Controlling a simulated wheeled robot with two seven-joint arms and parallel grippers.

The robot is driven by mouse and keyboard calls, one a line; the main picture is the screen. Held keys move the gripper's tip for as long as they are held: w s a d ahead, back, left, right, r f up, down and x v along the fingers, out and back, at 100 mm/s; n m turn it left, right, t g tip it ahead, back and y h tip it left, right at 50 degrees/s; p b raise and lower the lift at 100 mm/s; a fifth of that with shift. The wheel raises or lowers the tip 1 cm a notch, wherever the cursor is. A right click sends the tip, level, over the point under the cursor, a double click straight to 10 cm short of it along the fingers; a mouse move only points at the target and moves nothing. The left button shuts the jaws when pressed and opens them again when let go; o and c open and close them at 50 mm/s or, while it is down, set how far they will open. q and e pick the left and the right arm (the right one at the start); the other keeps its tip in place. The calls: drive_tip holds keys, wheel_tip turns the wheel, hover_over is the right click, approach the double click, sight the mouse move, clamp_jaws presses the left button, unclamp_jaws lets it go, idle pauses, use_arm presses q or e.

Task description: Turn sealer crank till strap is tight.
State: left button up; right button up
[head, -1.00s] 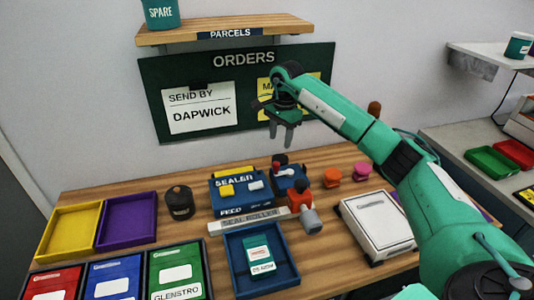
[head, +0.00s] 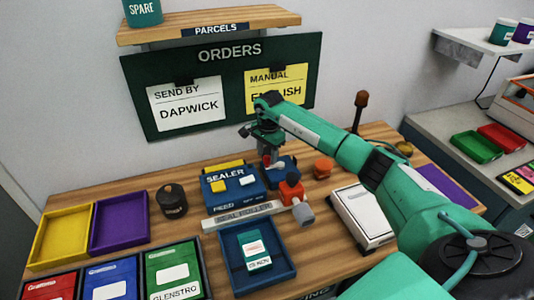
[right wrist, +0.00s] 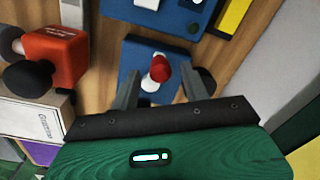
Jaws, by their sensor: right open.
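The sealer (head: 215,198) is a blue box with a yellow top strip and white and yellow labels, on the wooden table. A smaller blue block (right wrist: 133,60) beside it carries the crank, with a pale arm and a red knob (right wrist: 161,68). My right gripper (head: 267,156) is open above this block, pointing down. In the right wrist view its fingers (right wrist: 158,76) stand on either side of the red knob, apart from it. I cannot make out the strap or how tight it is. My left gripper is not in view.
A red-orange tool with a grey end (head: 291,191) stands close right of the sealer. The seal roller bar (head: 243,218) and a blue tray (head: 282,270) lie in front. A white box (head: 362,218), an orange piece (head: 323,168) and a tall brown-knobbed handle (head: 360,105) stand right.

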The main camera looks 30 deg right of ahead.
drive_tip(key=shift+f, duration=0.6)
drive_tip(key=c, duration=1)
